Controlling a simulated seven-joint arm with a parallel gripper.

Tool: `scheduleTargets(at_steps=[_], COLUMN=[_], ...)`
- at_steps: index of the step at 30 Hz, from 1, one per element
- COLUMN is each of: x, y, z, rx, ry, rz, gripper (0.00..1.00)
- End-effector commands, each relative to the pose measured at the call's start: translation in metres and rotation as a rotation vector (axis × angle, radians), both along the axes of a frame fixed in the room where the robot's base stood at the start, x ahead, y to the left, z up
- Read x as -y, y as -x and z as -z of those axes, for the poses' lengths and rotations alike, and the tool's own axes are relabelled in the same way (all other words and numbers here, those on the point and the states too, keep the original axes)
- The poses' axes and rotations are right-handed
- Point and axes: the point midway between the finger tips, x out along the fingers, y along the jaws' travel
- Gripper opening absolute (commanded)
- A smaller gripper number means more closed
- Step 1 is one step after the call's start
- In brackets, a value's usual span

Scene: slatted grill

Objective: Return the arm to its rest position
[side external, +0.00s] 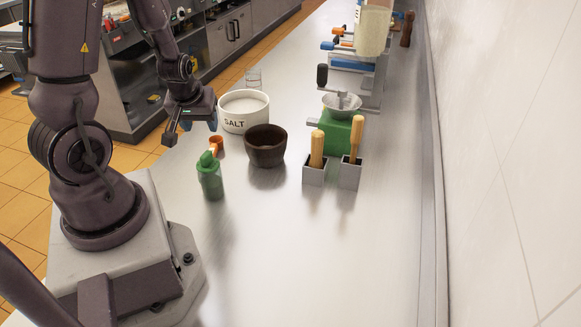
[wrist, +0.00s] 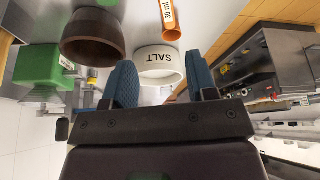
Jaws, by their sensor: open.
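My gripper (side external: 192,128) is open and empty above the left edge of the steel counter (side external: 260,240) in the side external view. It hangs to the left of the white bowl marked SALT (side external: 244,110). In the wrist view, the two blue padded fingers of my gripper (wrist: 162,78) are spread wide with nothing held between them. The SALT bowl (wrist: 160,62) shows upside down beyond the gap. My arm is bent, reaching out from its base at the left.
Near my gripper stand an orange measuring cup (side external: 217,145), a green bottle (side external: 210,181) and a dark brown bowl (side external: 265,152). Two grey holders with wooden handles (side external: 317,150) and a green-based device (side external: 340,133) stand further right. The front counter is clear.

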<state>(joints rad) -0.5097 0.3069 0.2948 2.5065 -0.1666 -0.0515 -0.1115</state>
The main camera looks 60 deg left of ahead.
Motion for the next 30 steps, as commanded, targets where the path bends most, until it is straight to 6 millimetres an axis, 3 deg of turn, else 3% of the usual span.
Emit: scheduleTargets(at_steps=[5, 9, 13, 18, 24, 30], x=[0.045, 0.102, 0.153, 0.202, 0.225, 0.228], y=[-0.04, -0.058, -0.052, -0.025, 0.003, 0.008], z=[-0.049, -0.102, -0.147, -0.19, -0.21, -0.213], rx=[0.066, 0.099, 0.109, 0.1, 0.08, 0.074], ry=[0.032, 0.053, 0.042, -0.005, -0.052, -0.059], rz=[0.206, 0.446, 0.668, 0.9, 1.034, 1.054], gripper=[0.52, 0.52, 0.52, 0.52, 0.52, 0.52])
